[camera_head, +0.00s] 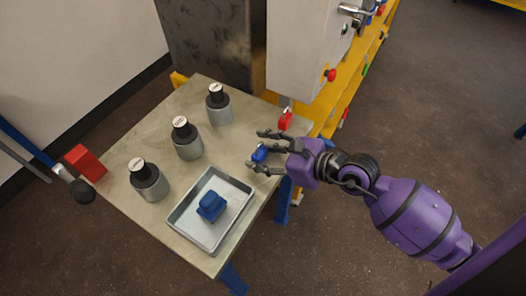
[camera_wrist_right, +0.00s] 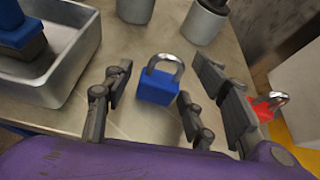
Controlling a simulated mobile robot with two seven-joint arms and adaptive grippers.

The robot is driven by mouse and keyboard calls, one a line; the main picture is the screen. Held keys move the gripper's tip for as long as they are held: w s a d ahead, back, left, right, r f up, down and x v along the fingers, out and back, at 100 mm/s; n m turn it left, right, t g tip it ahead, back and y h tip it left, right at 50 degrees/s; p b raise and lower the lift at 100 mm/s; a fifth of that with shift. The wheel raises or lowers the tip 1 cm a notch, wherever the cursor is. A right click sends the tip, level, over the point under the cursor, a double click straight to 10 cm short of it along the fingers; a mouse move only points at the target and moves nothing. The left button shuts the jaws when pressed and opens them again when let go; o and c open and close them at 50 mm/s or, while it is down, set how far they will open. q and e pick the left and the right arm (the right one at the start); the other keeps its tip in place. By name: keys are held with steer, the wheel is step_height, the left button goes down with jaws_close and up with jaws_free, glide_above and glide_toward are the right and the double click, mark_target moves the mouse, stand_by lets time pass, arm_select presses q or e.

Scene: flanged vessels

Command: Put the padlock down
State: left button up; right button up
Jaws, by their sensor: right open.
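The blue padlock (camera_head: 260,154) is near the right edge of the table (camera_head: 150,122), between the fingers of my right gripper (camera_head: 263,151). In the right wrist view the blue padlock (camera_wrist_right: 157,90) appears to rest on the tabletop, its metal shackle pointing away from me. The right gripper's fingers (camera_wrist_right: 150,100) are spread open on both sides of it, with visible gaps. My left gripper is not in view.
A metal tray (camera_head: 182,222) holds a blue object (camera_head: 211,206). Several grey vessels with black tops (camera_head: 187,141) stand behind and left of it. A red padlock (camera_head: 285,120) is at the table's far right corner, by a grey cabinet (camera_head: 298,45). A red block (camera_head: 85,162) is at the left edge.

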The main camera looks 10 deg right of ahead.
steer(key=shift+s+d+r+m+t, duration=0.6)
steer(key=shift+s+d+r+m, duration=1.7)
steer(key=shift+s+d, duration=1.75)
steer(key=s+d+f+m+t+h, duration=0.25)
steer(key=f+m, duration=0.25)
steer(key=m, duration=0.7)
steer(key=s+d+f+m+t+h, duration=0.1)
steer(key=s+d+f+m+h, duration=0.4)
steer(key=m, duration=0.7)
steer(key=s+a+f+m+g+h, duration=0.1)
steer(key=s+a+f+m+g, duration=0.1)
steer(key=s+f+m, duration=0.6)
steer(key=s+a+f+m+g+h, duration=0.1)
steer(key=s+a+f+m+g, duration=0.2)
steer(key=s+f+m, duration=0.5)
steer(key=shift+a+f+m+g+b, duration=0.2)
steer(key=shift+f+m+g+b, duration=0.25)
steer(key=shift+f+g, duration=0.4)
